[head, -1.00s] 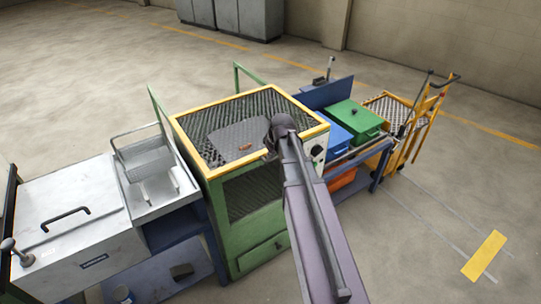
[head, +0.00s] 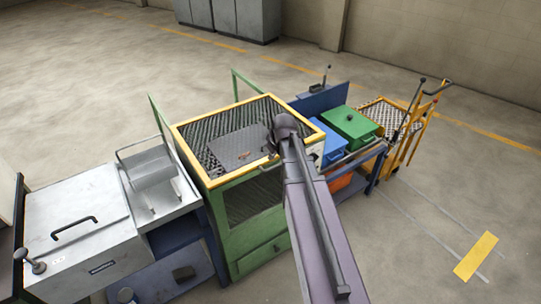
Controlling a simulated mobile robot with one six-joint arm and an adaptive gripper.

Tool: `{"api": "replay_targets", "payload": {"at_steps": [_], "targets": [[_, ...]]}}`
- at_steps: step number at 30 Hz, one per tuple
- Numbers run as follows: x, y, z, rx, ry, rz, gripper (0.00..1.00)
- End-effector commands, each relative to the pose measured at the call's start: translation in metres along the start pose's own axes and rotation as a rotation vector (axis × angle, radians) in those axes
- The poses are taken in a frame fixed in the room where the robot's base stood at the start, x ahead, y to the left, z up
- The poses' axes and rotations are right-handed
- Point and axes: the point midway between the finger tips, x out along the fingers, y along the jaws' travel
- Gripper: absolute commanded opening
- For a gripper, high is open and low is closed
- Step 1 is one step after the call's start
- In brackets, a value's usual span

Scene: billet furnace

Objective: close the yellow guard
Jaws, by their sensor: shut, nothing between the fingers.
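The yellow guard (head: 190,160) is a yellow rectangular frame with dark mesh inside, on top of the green cabinet (head: 262,238). It looks about level; I cannot tell whether it is fully closed. A grey plate with a small orange-red mark shows within the frame. My arm reaches over the frame's front right part and hides some of it. My gripper (head: 272,146) is at the arm's end, over the mesh near the front edge, mostly hidden by my wrist. It is shut and empty. I cannot tell whether it touches the guard.
Two green posts (head: 234,85) rise behind the cabinet. A white bench with a lidded box (head: 80,228) stands left. Blue (head: 328,140) and green (head: 350,122) bins and a yellow trolley (head: 428,112) stand right. The floor in front right is clear, with a yellow mark.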

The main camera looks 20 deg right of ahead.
Motion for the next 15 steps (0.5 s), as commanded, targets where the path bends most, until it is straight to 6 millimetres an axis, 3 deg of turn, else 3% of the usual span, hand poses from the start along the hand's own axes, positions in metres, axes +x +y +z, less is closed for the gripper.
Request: {"api": "replay_targets", "payload": {"at_steps": [6, 15], "targets": [[-0.020, 0.000, -0.003, 0.000, 0.000, 0.000, 0.00], [-0.027, 0.000, -0.003, -0.001, 0.000, -0.001, 0.00]]}}
